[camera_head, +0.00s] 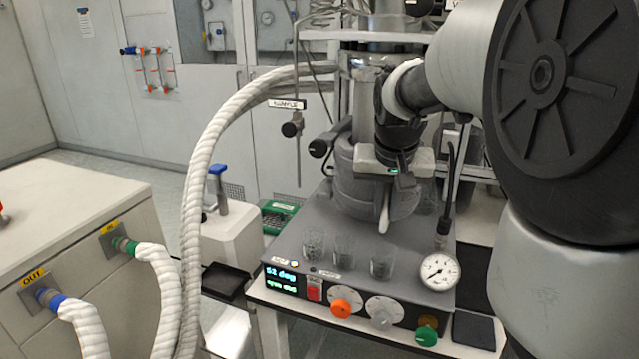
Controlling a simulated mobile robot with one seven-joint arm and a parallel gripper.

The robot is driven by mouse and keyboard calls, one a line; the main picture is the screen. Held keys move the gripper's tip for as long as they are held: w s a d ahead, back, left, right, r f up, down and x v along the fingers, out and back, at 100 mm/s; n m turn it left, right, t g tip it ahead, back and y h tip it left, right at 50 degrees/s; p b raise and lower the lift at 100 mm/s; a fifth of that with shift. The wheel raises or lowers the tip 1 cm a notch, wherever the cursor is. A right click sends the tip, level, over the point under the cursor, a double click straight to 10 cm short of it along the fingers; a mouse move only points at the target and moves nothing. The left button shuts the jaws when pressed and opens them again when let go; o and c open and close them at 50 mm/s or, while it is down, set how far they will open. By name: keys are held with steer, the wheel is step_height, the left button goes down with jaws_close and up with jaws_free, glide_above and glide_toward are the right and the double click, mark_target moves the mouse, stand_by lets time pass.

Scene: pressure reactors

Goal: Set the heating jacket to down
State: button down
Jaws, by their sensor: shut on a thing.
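The heating jacket (349,187) is a dark grey round body around the lower part of the reactor. It sits low, just above the grey top of the control unit (290,222). My gripper (386,215) reaches in from the upper right, in front of the jacket, with a pale finger pointing down. It is shut at the front of the jacket; the exact grip point is mostly hidden behind the hand. The metal reactor column (365,105) rises above the jacket and is partly covered by my arm.
Several small glass beakers (314,245) stand on the unit's top, close to the jacket. The front panel has an orange knob (341,308), a green knob (427,334) and a gauge (440,272). White wrapped hoses (205,170) arch up at left. A white cabinet (70,205) stands at far left.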

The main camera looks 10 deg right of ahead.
steer(key=shift+s+f, duration=0.1)
steer(key=shift+f, duration=0.65)
steer(key=c, duration=1.8)
jaws_free()
steer(key=shift+o, duration=0.2)
steer(key=shift+r, duration=0.1)
